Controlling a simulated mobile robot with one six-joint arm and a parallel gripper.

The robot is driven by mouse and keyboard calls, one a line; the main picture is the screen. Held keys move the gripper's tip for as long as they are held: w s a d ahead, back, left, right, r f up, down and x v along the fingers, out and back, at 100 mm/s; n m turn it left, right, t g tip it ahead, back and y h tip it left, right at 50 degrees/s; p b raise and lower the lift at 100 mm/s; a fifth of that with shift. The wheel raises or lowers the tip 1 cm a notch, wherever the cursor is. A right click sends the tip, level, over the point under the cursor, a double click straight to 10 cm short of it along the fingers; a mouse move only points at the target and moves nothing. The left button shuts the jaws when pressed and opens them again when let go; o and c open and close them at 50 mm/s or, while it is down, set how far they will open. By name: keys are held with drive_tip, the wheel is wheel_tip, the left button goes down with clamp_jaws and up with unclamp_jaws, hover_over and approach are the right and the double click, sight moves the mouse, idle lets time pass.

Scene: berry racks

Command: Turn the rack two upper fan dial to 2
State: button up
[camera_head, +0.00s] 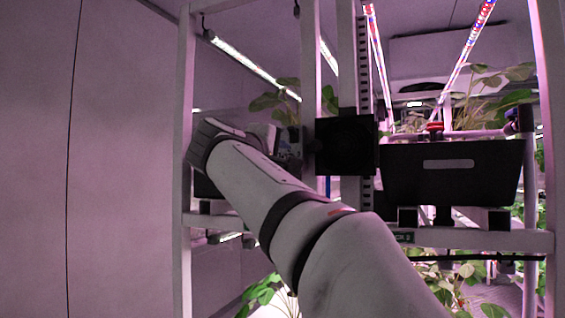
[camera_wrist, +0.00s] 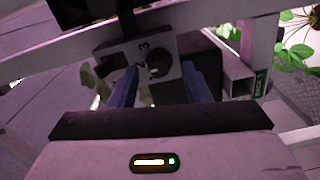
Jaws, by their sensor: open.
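The fan dial (camera_wrist: 158,62) is a dark round knob on a grey control box (camera_wrist: 122,60) in the wrist view. The digits 2 and 3 show on the box face, left of and above the knob. Where the knob points is too dark to tell. My gripper (camera_wrist: 160,72) is open, its two blue fingers on either side of the knob. I cannot tell whether they touch it. In the head view my arm reaches to the left rack post, and its wrist hides most of the dial area.
A square black box (camera_head: 346,145) is mounted on the rack post beside my wrist. A black planter (camera_head: 452,173) sits on the rack at right. White rack rails (camera_head: 480,240) and leafy plants (camera_head: 262,290) are close to my arm. A bare wall panel (camera_head: 90,160) fills the left.

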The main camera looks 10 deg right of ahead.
drive_tip(key=b+v, duration=0.1)
drive_tip(key=v, duration=0.5)
drive_tip(key=shift+s, duration=0.15)
drive_tip(key=d+f+g+y, duration=0.2)
drive_tip(key=f, duration=0.7)
drive_tip(key=d+f+g+y, duration=0.1)
drive_tip(key=d+f+g, duration=0.1)
drive_tip(key=f, duration=0.7)
drive_tip(key=s+f+m+g+y, duration=0.2)
drive_tip(key=s+f, duration=0.5)
drive_tip(key=f, duration=0.5)
drive_tip(key=s+f+m+g+y, duration=0.3)
drive_tip(key=s+f, duration=0.4)
drive_tip(key=f, duration=0.5)
drive_tip(key=s+d+f+m+g+y, duration=0.1)
drive_tip(key=s+f+m+g+y, duration=0.1)
drive_tip(key=s+f, duration=0.5)
wheel_tip(320, 180, down, 5)
drive_tip(key=shift+s+f+m+y, duration=0.1)
drive_tip(key=shift+s+m+y, duration=0.25)
drive_tip(key=shift+m, duration=0.55)
drive_tip(key=shift+c, duration=0.3)
drive_tip(key=shift+c, duration=0.4)
drive_tip(key=shift+d, duration=0.15)
